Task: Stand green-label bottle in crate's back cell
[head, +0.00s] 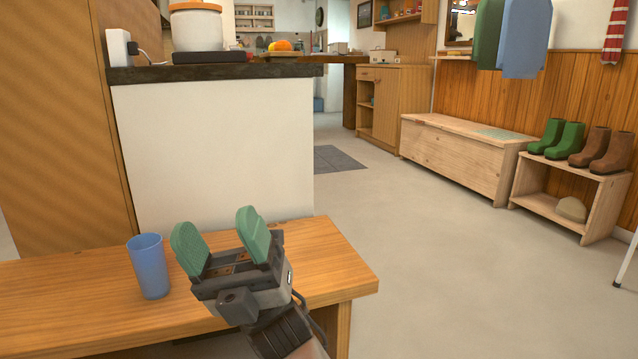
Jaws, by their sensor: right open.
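My right gripper (217,240) is above the right part of a wooden table, with its two green finger pads spread apart and nothing between them. It points away from me, just right of a blue cup and apart from it. I see no green-label bottle and no crate in the head view. My left gripper is not in view.
The blue cup (149,266) stands upright on the wooden table (335,262). A white half wall (215,150) with a dark counter top rises behind the table. A bench (462,152) and boot shelf (530,196) stand right. Open floor (430,260) lies between.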

